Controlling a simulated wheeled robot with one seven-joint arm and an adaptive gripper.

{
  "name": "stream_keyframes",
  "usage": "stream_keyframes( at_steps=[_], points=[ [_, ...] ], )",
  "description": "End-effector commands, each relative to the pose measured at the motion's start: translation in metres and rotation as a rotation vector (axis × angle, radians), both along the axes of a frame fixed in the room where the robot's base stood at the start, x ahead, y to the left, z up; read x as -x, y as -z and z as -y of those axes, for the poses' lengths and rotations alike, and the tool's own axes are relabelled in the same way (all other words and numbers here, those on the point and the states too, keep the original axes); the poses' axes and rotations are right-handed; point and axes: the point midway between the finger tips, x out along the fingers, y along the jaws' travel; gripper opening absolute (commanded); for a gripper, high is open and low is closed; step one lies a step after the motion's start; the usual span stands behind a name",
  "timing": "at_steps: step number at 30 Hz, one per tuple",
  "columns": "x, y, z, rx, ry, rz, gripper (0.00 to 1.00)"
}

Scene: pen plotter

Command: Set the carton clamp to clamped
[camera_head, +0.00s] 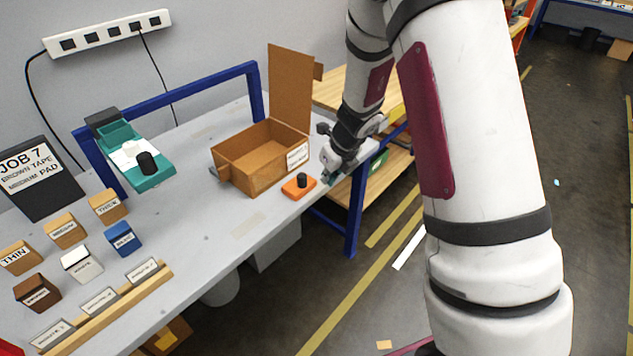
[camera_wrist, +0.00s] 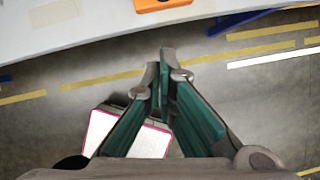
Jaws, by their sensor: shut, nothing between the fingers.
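An open brown carton (camera_head: 262,160) with a raised flap and a white label stands on the grey table. At its front right corner sits a small orange block with a black knob (camera_head: 298,187), which looks like the carton clamp. Part of an orange piece (camera_wrist: 160,4) shows at the top edge of the wrist view; its knob is out of frame. My gripper (camera_head: 330,178) is just right of the orange block, near the table edge, apart from it. In the wrist view my gripper (camera_wrist: 163,68) has its teal fingers together at the tips, empty, over the floor.
A teal device (camera_head: 130,160) with a black knob stands on the table left of the carton. Several labelled blocks and a dark sign (camera_head: 36,180) are farther left. A wooden shelf (camera_head: 345,92) stands behind my arm. The table front between block and labels is clear.

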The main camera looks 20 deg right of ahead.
Motion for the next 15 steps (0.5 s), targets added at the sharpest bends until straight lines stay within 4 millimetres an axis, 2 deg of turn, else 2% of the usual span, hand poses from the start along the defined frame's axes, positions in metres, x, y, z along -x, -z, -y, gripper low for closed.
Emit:
stream_keyframes(
  at_steps=[15],
  points=[
    [-0.029, 0.078, -0.009, -0.001, 0.001, -0.002, 0.0]
  ],
)
